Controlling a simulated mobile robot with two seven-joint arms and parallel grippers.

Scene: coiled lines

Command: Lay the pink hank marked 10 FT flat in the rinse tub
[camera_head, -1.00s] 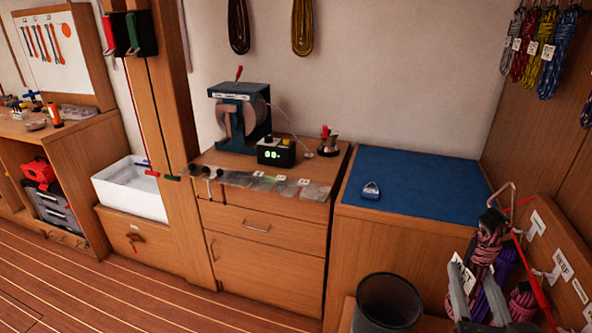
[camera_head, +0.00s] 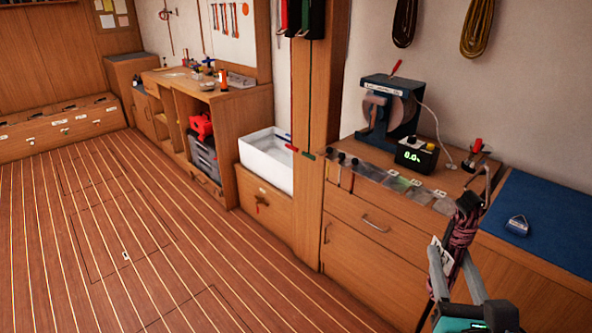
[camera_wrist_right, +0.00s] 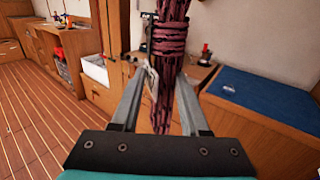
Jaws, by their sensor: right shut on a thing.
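The pink hank (camera_head: 463,229) is a dark pink and black coiled line with a wrapped middle. It hangs upright in my right gripper (camera_head: 459,262), with a white tag (camera_head: 440,256) at its side; the tag's print is too small to read. In the right wrist view the hank (camera_wrist_right: 171,60) stands between the two grey fingers (camera_wrist_right: 158,105), which are shut on it. The rinse tub (camera_head: 264,160) is a white box-shaped basin set in a wooden cabinet, left of and well beyond the gripper. My left gripper is not in view.
A wooden post (camera_head: 318,150) stands just right of the tub. A drawer cabinet with a blue winding machine (camera_head: 388,112) and a display box (camera_head: 416,154) is nearer. A blue-topped bench (camera_head: 550,218) is at right. The plank floor on the left is clear.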

